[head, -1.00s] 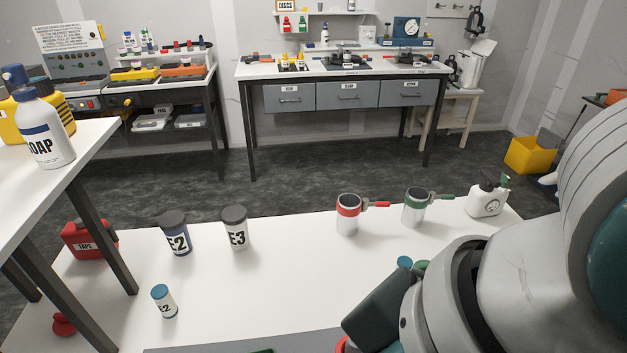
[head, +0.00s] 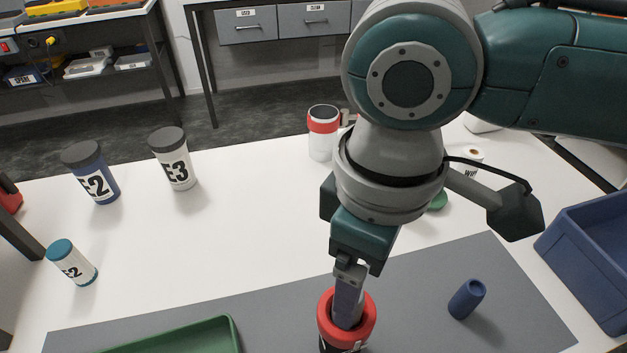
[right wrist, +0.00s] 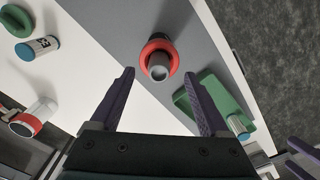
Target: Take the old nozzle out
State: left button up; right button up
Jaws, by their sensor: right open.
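In the right wrist view the red ring (right wrist: 149,46) surrounds a grey round piece (right wrist: 158,66), which may be the old nozzle. My right gripper (head: 347,315) points down over the ring, and its fingers hide much of the ring's middle in the head view. In the right wrist view my right gripper (right wrist: 159,73) is open, with its purple fingers apart and nothing between them held. A dark blue tube (head: 467,299) stands on the mat to the right.
A green tray (head: 225,335) lies to the left on the grey mat (head: 420,270). A blue bin (head: 590,245) stands at the right. Jars E2 (head: 92,172) and E3 (head: 173,158), a small teal-lidded bottle (head: 72,262) and a red-banded cup (head: 322,132) stand on the white table.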

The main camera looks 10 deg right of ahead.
aim_at(361, 302)
jog(key=f, duration=0.3)
jog(key=f+b, duration=0.1)
jog(key=f, duration=0.1)
jog(key=shift+w+a+f, duration=0.2)
jog(key=shift+w+a, duration=0.05)
jog(key=shift+c, duration=0.2)
grip_shut()
